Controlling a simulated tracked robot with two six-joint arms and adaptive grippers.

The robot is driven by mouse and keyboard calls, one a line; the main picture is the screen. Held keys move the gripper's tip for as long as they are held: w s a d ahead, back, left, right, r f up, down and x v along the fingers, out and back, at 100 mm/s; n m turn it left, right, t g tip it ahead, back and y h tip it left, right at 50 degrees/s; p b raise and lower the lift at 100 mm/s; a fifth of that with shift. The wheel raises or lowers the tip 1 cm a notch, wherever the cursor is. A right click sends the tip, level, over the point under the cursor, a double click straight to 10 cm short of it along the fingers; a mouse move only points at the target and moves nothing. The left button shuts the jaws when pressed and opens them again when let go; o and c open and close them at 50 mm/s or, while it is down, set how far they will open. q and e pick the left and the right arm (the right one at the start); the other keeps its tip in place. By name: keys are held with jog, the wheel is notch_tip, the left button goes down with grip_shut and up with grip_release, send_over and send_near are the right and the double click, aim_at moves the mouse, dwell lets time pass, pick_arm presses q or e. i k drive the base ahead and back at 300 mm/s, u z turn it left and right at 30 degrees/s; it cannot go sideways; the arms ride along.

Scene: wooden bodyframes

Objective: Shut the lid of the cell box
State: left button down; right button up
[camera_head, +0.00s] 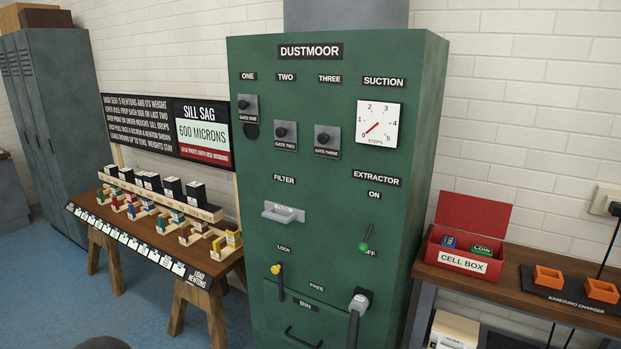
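The cell box (463,263) is a red box with a white "CELL BOX" label on its front. It stands on a wooden bench right of the green cabinet. Its red lid (472,220) is open and stands up at the back, tilted slightly. Inside lie a blue cell (448,242) and a green cell (482,250) marked "LOW". Neither of my grippers shows in the head view. A dark rounded shape at the bottom left edge is cut off, and I cannot tell what it is.
The tall green Dustmoor cabinet (330,180) stands close to the left of the box, with a lever near its front right. Right of the box, a charger (570,290) with orange holders sits on the wooden bench (511,258). A power cord hangs from the wall socket.

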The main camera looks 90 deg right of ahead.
aim_at(475, 215)
jog(key=u, duration=0.6)
jog(key=i, duration=0.2)
jog(key=z, duration=3.05)
jog(key=i, duration=0.25)
jog(key=z, duration=1.85)
jog(key=k, duration=0.6)
jog(key=z, duration=0.4)
jog(key=i, duration=1.65)
jog(key=u, duration=0.4)
